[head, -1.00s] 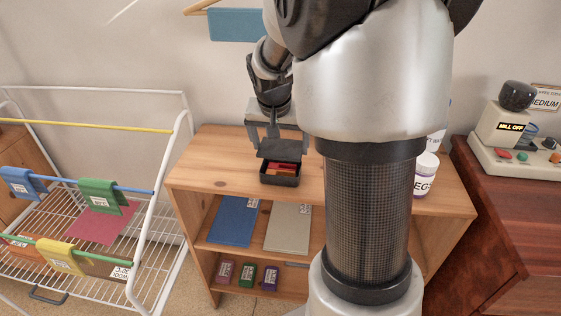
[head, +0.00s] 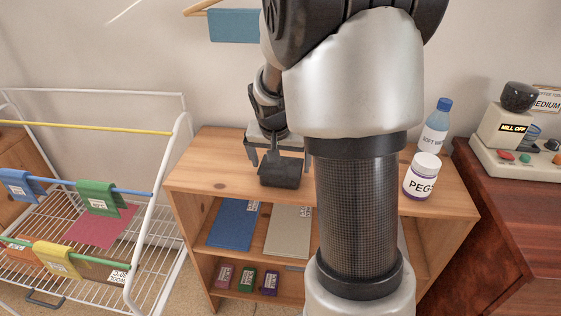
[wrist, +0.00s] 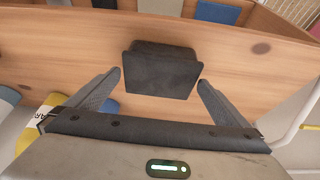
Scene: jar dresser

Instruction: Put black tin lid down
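The black tin (head: 280,182) stands on the wooden dresser top. Its black lid (head: 279,168) is lowered over it and hides the contents in the head view. In the wrist view, the dark lid (wrist: 160,78) appears between and beyond the finger ends; whether it sits fully flush is hard to tell. My gripper (head: 279,162) is open behind and around the lid, its fingers spread wide. In the wrist view, my gripper (wrist: 160,82) holds nothing, with gaps visible between the fingers and the lid.
A white PEG jar (head: 421,178) and a blue-capped bottle (head: 435,130) stand on the right of the dresser top (head: 208,165). The white drying rack (head: 160,190) is at left. Shelves below hold flat folders and small boxes. The dresser top left of the tin is clear.

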